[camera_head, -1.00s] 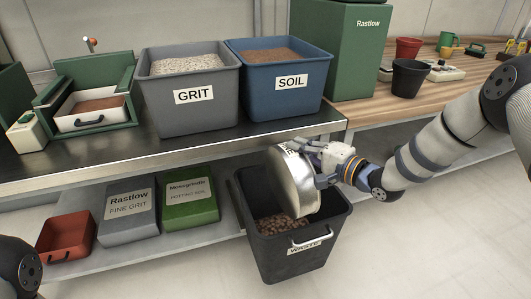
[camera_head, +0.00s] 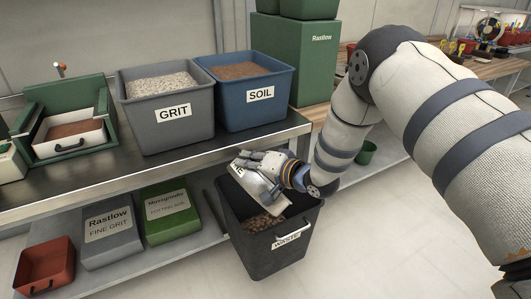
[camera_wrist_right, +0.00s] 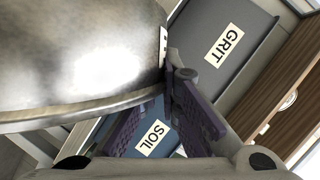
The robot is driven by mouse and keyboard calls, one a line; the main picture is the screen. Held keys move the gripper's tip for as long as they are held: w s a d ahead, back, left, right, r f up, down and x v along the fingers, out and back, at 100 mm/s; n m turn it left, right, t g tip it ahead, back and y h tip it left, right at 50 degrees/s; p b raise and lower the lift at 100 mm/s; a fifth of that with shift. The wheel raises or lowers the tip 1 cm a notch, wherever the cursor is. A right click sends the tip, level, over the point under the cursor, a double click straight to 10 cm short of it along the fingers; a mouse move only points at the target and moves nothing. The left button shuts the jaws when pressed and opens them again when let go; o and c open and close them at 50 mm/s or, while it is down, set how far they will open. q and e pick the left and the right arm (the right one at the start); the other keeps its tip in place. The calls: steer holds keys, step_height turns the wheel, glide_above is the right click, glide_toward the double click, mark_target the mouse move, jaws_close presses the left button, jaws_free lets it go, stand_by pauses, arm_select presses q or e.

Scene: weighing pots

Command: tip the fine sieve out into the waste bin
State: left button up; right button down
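The fine sieve (camera_head: 256,188) is a round metal pan with a white label, steeply tilted over the mouth of the black waste bin (camera_head: 272,257). My right gripper (camera_head: 270,163) is shut on its rim and holds it up. In the right wrist view the sieve's metal side (camera_wrist_right: 75,50) fills the upper left, against the purple-padded fingers (camera_wrist_right: 168,88). Brown lumps (camera_head: 263,223) lie in the bin. The inside of the sieve is hidden, so I cannot tell whether it holds anything. My left gripper is out of view.
The grit tub (camera_head: 168,132) and soil tub (camera_head: 248,112) stand on the bench, close above the sieve. A lower shelf holds grey (camera_head: 110,242) and green (camera_head: 172,218) bags and a red tray (camera_head: 45,268). Open floor (camera_head: 370,240) lies right of the bin.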

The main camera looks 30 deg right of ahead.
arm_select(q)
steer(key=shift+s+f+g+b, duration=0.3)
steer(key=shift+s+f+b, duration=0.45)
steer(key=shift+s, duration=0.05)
arm_select(e)
steer(key=s+a+f+n+h, duration=0.1)
steer(key=a+f+n+h, duration=0.4)
steer(key=a+n, duration=0.3)
steer(key=shift+a+f, duration=0.2)
steer(key=shift+f, duration=0.55)
